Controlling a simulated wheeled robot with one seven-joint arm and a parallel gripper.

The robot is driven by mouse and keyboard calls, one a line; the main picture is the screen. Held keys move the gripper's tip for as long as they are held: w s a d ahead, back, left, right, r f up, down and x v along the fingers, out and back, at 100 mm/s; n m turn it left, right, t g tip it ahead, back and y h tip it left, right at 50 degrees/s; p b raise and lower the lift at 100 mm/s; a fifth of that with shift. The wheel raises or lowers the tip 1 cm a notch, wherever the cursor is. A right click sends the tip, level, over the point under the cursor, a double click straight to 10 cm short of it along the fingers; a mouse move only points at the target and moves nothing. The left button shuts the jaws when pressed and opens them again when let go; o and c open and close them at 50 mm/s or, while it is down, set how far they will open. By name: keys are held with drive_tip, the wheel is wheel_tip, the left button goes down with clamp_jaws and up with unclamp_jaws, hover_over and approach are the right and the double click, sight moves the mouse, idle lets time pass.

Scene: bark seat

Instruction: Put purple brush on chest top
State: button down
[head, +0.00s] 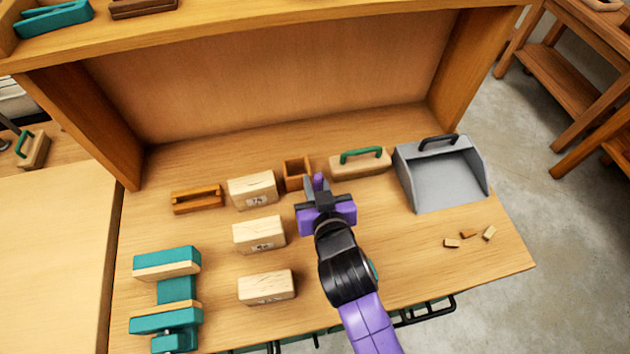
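My gripper (316,187), purple, grey and black, reaches over the middle of the wooden bench top (400,270), just right of a small open wooden box. It is seen from behind, so I cannot tell whether its fingers are open, shut or holding something. I cannot make out a separate purple brush; purple parts at the gripper may hide one. A wooden brush with a green handle (360,162) lies right of the gripper. I cannot say for certain which surface is the chest top; a pale flat wooden top (55,265) is at the left.
A grey dustpan (445,180) stands at the right, with several wood scraps (468,234) in front. Pale sanding blocks (259,235) and a teal clamp-like tool (170,290) are at the left. The small wooden box (297,174) is near the gripper. A shelf (290,28) overhangs the back.

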drive_tip(key=shift+f, duration=0.2)
drive_tip(key=c, duration=1.3)
unclamp_jaws()
drive_tip(key=shift+r, duration=0.3)
drive_tip(key=s+d+r+m+h, duration=0.1)
drive_tip(key=s+d+r, duration=0.1)
drive_tip(key=s+d, duration=0.5)
drive_tip(key=s+d+r+m+t+h+b, duration=0.1)
drive_tip(key=s+d+r, duration=0.2)
drive_tip(key=s+d, duration=0.5)
drive_tip(key=s+d+r+m+h, duration=0.1)
drive_tip(key=s+d, duration=0.6)
drive_tip(key=s, duration=1.2)
drive_tip(key=shift+s+d+r+t+h, duration=0.1)
drive_tip(key=shift+r+t+h, duration=0.1)
drive_tip(key=shift+r, duration=0.25)
drive_tip(key=shift+s+d+r+t+h, duration=0.1)
drive_tip(key=shift+r+t+h, duration=0.1)
drive_tip(key=shift+r, duration=0.25)
